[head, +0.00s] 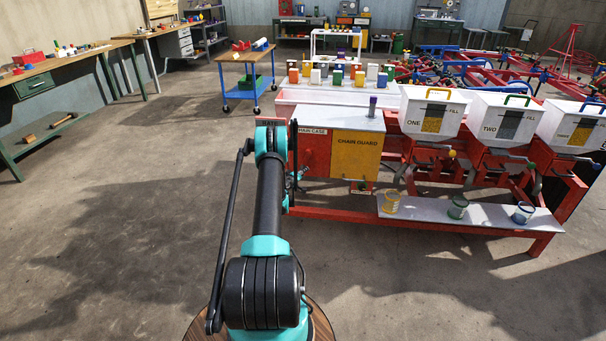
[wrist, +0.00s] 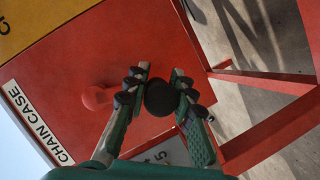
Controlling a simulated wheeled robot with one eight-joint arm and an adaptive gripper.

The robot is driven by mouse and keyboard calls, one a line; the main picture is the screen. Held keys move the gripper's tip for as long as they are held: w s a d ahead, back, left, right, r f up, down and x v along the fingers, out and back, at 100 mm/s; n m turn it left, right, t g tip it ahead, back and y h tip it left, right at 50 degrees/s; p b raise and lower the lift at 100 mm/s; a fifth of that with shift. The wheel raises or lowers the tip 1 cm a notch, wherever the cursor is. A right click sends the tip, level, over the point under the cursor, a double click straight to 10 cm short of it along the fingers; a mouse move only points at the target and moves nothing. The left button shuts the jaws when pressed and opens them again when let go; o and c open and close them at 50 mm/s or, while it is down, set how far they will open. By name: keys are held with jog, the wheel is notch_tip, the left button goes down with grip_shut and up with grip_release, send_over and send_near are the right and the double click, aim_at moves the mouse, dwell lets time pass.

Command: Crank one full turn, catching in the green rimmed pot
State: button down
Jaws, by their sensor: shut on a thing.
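My gripper (wrist: 161,78) has its two fingers closed around a dark round knob (wrist: 161,99), apparently the crank handle, in front of the red chain case (wrist: 75,75). A red hub (wrist: 96,97) sits left of the knob. In the head view my arm partly hides the gripper and crank beside the chain case (head: 314,152). The green rimmed pot (head: 457,208) stands upright on the white shelf (head: 424,207), in front of and below hopper TWO (head: 500,117). Its contents are too small to tell.
A yellow rimmed pot (head: 390,203) and a blue rimmed pot (head: 523,213) stand on the same shelf. Hopper ONE (head: 432,110) and a third hopper (head: 575,127) flank hopper TWO. Red frame bars (wrist: 270,83) run close to my gripper. The floor at left is clear.

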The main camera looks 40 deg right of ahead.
jog(key=shift+s+d+r, duration=0.1)
jog(key=shift+d+r, duration=0.15)
jog(key=shift+d, duration=0.1)
jog(key=c, duration=1.7)
grip_release()
jog(key=shift+c, duration=0.2)
jog(key=shift+o, duration=1.3)
jog(key=shift+s+r, duration=0.1)
jog(key=shift+r, duration=0.05)
jog(key=shift+o, duration=1.1)
jog(key=shift+a, duration=0.1)
jog(key=shift+a, duration=0.15)
jog(key=v, duration=0.7)
jog(key=shift+a, duration=0.15)
